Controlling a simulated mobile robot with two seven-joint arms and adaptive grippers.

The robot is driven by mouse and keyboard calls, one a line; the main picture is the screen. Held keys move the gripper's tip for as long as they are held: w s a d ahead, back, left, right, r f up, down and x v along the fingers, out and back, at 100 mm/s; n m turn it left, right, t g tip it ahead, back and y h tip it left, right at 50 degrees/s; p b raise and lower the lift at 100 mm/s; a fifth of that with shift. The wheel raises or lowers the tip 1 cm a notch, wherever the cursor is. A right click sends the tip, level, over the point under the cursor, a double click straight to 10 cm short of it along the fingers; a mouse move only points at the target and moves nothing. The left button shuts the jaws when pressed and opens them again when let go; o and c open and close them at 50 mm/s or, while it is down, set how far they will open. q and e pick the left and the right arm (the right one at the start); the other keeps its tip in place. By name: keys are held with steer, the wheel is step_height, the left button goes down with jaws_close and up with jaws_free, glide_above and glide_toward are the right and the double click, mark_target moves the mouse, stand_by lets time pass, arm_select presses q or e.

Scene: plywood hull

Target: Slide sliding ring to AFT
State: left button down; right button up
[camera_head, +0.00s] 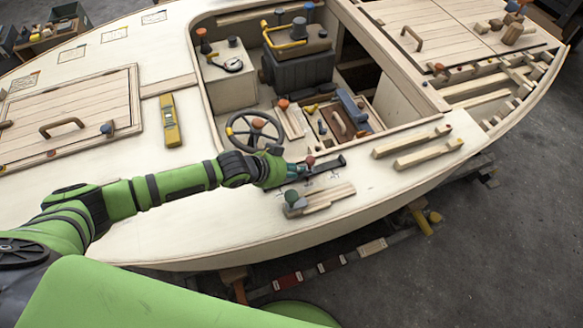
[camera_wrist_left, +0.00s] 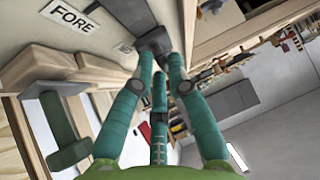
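My left gripper (camera_head: 292,171) reaches over the side deck to the near end of a dark bar (camera_head: 325,166). In the left wrist view its teal fingers (camera_wrist_left: 160,68) converge close to a dark grey block (camera_wrist_left: 152,41). The block may be the sliding ring, but I cannot tell for certain. The fingertips are at or very near it; whether they grip it is unclear. A label reading FORE (camera_wrist_left: 70,14) lies on the pale deck beside it. I see no readable AFT label. My right gripper is not in view.
A wooden block with a grey-green knob (camera_head: 295,199) sits just in front of the gripper. A red knob (camera_head: 310,160) stands close behind it. A steering wheel (camera_head: 254,131) and the open cockpit lie beyond. Two wooden rails (camera_head: 412,141) are on the deck to the right.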

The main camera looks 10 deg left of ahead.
arm_select(q)
steer(key=shift+w+d, duration=0.15)
steer(key=shift+w, duration=0.15)
steer(key=w+d, duration=0.1)
steer(key=d, duration=0.1)
steer(key=w+d+b, duration=0.2)
steer(key=w+d, duration=0.1)
steer(key=shift+d, duration=0.35)
steer(key=shift+w+d+r, duration=0.1)
steer(key=shift+w+d, duration=0.05)
steer(key=shift+d, duration=0.1)
steer(key=shift+r, duration=0.15)
steer(key=c, duration=1.3)
jaws_free()
steer(key=shift+w, duration=0.1)
steer(key=shift+c, duration=0.2)
steer(key=v, duration=1.2)
steer(key=shift+d, duration=0.1)
